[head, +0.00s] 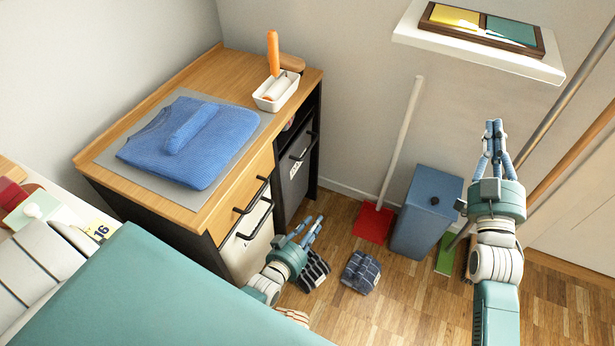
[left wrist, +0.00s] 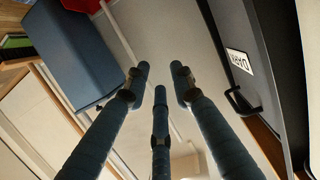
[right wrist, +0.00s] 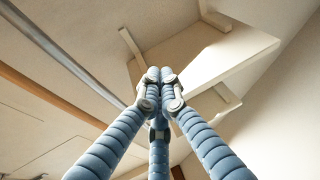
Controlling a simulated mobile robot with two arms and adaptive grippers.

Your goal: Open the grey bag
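The grey bag (head: 292,188) is the dark grey pull-out front with a white label in the far part of the wooden-topped cabinet (head: 240,95). It carries a black bar handle (head: 303,147). In the left wrist view the grey bag (left wrist: 272,35) with its label, which seems to read DARK, and its handle (left wrist: 243,103) are at the right. My left gripper (head: 312,228) is open and empty, low in front of the cabinet, apart from the handle. My right gripper (head: 493,130) is shut and empty, raised at the right near the wall.
A paler bag front (head: 248,245) is nearer, below a wooden drawer (head: 247,192). A blue bin (head: 425,215), red dustpan (head: 373,220) and dark cloth (head: 361,272) are on the floor. A white shelf (head: 480,50) is near my right gripper. A teal surface (head: 150,290) fills the front left.

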